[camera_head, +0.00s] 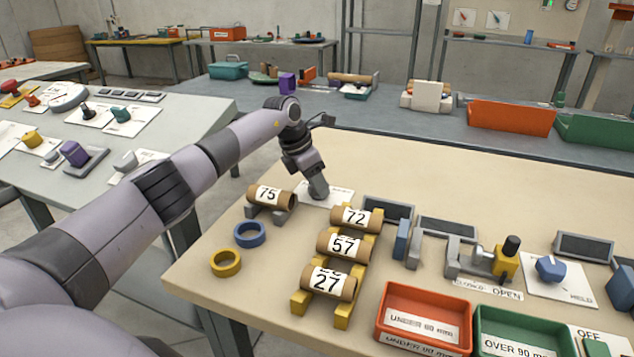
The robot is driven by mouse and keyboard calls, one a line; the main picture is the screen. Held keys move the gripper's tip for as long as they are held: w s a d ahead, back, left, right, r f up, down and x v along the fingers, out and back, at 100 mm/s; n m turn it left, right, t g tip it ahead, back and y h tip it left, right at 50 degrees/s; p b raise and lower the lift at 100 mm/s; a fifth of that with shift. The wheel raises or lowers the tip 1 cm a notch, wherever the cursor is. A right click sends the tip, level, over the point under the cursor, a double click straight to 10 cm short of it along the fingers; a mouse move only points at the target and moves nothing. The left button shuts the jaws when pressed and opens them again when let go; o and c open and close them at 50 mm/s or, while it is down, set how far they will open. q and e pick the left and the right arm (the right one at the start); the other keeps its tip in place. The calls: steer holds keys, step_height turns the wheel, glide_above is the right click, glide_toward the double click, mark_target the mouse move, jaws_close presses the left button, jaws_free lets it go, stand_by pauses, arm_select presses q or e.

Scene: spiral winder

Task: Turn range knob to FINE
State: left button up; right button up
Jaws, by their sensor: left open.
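My left gripper (318,190) reaches in from the left and points down over a small white label plate (340,195) at the back left of the beige table. Its tips are at or just above the plate; I cannot tell whether they touch anything. The gripper covers the middle of the plate, so a knob there is hidden, and the plate's lettering is too small to read. No range knob marked FINE can be made out. A blue knob (550,268) on another white plate, with lettering like HELD, sits at the right. My right gripper is not in view.
A cardboard tube marked 75 (268,196) lies on a grey cradle close left of the gripper. Tubes 72 (373,219), 57 (363,248) and 27 (345,288) rest on a yellow rack in front. Red (383,305) and green (478,318) trays stand at the front.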

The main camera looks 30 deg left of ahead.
arm_select(q)
jaws_close()
